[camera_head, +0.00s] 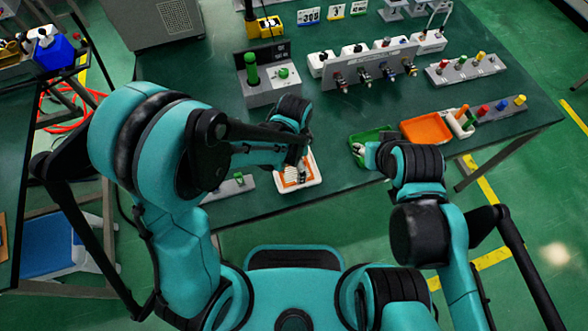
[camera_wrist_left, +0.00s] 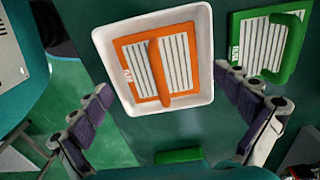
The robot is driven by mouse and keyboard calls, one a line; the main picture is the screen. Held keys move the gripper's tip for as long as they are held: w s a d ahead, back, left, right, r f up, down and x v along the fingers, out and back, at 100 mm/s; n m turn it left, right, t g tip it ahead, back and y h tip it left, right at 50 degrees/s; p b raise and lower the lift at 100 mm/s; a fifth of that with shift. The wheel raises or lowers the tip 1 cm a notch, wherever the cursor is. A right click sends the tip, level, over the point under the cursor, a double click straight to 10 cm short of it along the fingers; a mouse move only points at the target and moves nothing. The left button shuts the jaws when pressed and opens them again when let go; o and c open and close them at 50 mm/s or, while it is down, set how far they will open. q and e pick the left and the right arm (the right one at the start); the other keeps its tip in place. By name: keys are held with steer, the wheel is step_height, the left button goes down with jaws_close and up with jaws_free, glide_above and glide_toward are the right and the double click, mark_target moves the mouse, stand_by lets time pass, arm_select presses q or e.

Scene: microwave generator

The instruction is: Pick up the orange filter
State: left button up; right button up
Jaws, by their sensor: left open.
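The orange filter (camera_wrist_left: 180,60) has an orange frame, white pleats and a raised orange handle bar. It lies in a white tray (camera_wrist_left: 103,40), and both also show in the head view, with the filter (camera_head: 290,178) partly hidden by my left arm. My left gripper (camera_wrist_left: 164,82) is open and empty, its two fingers spread to either side of the tray's near part in the wrist view. In the head view my left gripper (camera_head: 299,168) hangs over the tray. My right gripper (camera_head: 362,152) is near the green tray, its fingers mostly hidden by its arm.
A green-handled filter (camera_wrist_left: 286,50) lies close beside the white tray. A green bar (camera_wrist_left: 180,155) is near the wrist view's bottom. The green tray (camera_head: 388,132) and an orange tray (camera_head: 427,129) stand to the right. Grey control boxes (camera_head: 268,83) line the table's back.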

arm_select(q)
step_height(320, 180, down, 2)
steer(key=shift+f, duration=0.1)
steer(key=c, duration=1.5)
steer(key=shift+s, duration=0.1)
steer(key=shift+c, duration=0.6)
